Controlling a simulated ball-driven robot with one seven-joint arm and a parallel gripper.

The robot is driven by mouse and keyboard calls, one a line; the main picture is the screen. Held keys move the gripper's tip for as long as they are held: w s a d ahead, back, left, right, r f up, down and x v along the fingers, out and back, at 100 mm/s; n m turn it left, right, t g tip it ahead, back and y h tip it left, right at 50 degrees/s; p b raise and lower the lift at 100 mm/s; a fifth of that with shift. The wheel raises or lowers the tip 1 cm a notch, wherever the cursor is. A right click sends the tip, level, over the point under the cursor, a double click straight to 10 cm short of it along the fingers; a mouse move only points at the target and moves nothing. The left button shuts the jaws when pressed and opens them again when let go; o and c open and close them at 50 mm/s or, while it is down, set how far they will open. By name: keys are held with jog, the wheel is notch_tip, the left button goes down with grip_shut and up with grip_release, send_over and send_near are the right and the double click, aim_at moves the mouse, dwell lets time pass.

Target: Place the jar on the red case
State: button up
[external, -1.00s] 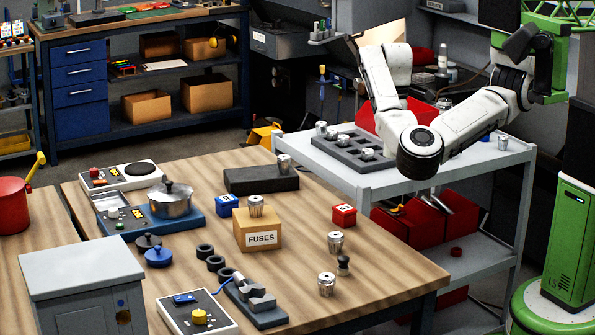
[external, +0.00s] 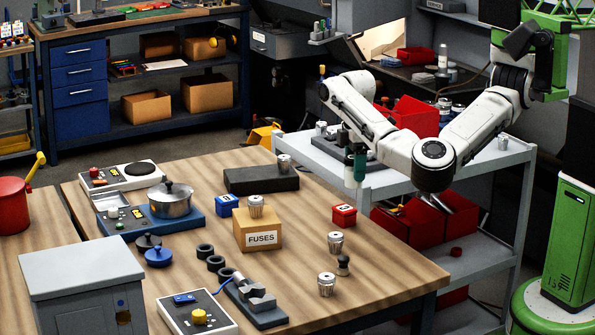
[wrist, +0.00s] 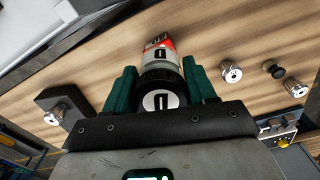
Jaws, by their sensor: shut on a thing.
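My gripper (external: 353,180) points down above the right edge of the wooden table, with its green fingers (wrist: 162,92) closed on the jar. The jar (wrist: 161,84) is dark-topped with a white label and sits between the fingers in the wrist view; in the external view it is too small and covered to make out clearly. The red case (external: 344,216) is a small box with white labels on the table, below my gripper and apart from it. The red case also shows just beyond the jar in the wrist view (wrist: 154,43), partly covered by the jar.
Metal collets (external: 335,243) and a small dark knobbed piece (external: 343,265) stand in front of the case. A blue case (external: 227,205), a fuses box (external: 258,236) and a black slab (external: 261,181) are to its left. The grey cart (external: 470,170) is behind.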

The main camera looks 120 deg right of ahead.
aim_at(347, 186)
jog(key=shift+w+d+f, duration=0.25)
jog(key=shift+w+f, duration=0.5)
jog(key=shift+f, duration=0.2)
jog(key=shift+w+d+f, duration=0.1)
jog(key=shift+w+f, duration=0.1)
jog(key=shift+f, duration=1.6)
jog(key=shift+f, duration=0.1)
jog(key=o, duration=1.1)
notch_tip(347, 186, up, 12)
jog(key=shift+r, duration=0.15)
